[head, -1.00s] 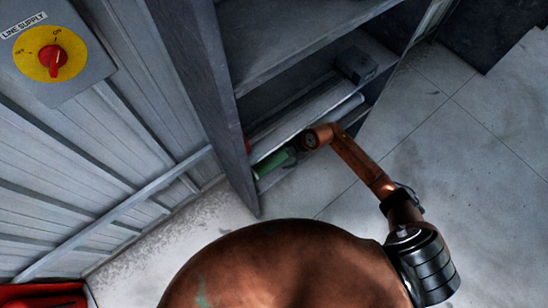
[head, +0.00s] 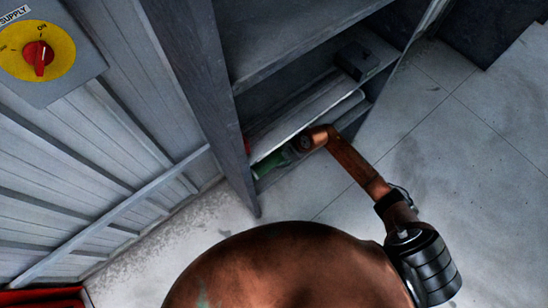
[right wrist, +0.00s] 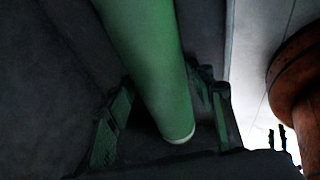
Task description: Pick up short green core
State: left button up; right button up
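A green core (head: 268,165) lies in the lowest level of the shelf unit, at its left end. My right gripper (head: 292,152) is at its near right side and hides part of it. In the right wrist view the green core (right wrist: 155,65) runs down from the top to a pale-rimmed end. The right gripper's fingers (right wrist: 163,100) stand on either side of it. I cannot tell whether they press on it. My left gripper is not in view.
The grey shelf unit (head: 205,85) has an upright at its left and a board above the core. A pale roll (head: 310,115) lies behind the gripper. A dark box (head: 356,60) sits farther right. The floor (head: 440,160) at right is clear.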

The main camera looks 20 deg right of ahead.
jog(key=c, duration=0.9)
jog(key=shift+c, duration=0.4)
jog(key=shift+r, duration=0.2)
